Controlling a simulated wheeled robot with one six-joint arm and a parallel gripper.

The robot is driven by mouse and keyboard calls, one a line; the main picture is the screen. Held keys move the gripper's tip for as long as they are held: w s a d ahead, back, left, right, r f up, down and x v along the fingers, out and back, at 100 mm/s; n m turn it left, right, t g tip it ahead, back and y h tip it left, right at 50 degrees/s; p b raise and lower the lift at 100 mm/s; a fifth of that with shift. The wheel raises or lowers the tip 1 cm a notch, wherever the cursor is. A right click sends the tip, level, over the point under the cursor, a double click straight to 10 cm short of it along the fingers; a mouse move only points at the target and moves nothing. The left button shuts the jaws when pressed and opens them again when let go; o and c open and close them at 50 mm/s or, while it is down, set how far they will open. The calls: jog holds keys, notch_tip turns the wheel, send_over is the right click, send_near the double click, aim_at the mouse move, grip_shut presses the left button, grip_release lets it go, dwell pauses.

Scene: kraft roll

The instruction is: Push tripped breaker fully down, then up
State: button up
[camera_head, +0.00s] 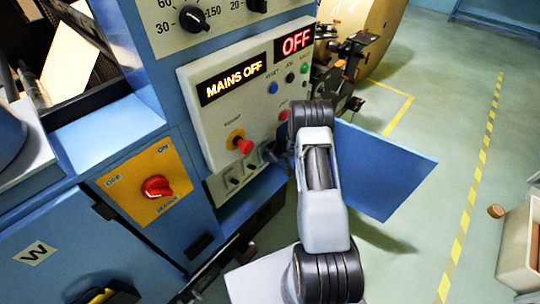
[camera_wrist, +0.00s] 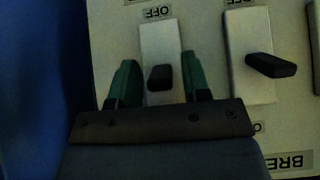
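In the wrist view my gripper (camera_wrist: 160,82) is open, with one green finger on each side of a black breaker lever (camera_wrist: 160,77) on a pale metal plate. A gap shows between the lever and each finger. The printing there is upside down, with OFF at the plate's top edge. The lever sits about mid-plate; the plate's lower end is hidden by my gripper. A second breaker lever (camera_wrist: 270,66) to the right sticks out slantwise.
The control panel (camera_head: 190,84) has lit MAINS OFF (camera_head: 232,80) and OFF (camera_head: 297,40) displays. A red-topped stop button (camera_head: 243,145) sits above the breakers. A red rotary switch (camera_head: 157,187) is on a yellow plate. A blue panel door (camera_head: 378,168) stands open behind my arm.

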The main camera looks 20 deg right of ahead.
jog(key=shift+o, duration=0.4)
jog(key=shift+s+d+r, duration=0.15)
jog(key=shift+s+r, duration=0.1)
jog(key=shift+r, duration=0.15)
jog(key=p+v, duration=0.1)
jog(key=v, duration=1.1)
jog(key=shift+s+r+p, duration=0.25)
jog(key=shift+s+p, duration=0.05)
jog(key=shift+s, duration=0.05)
jog(key=shift+d, duration=0.15)
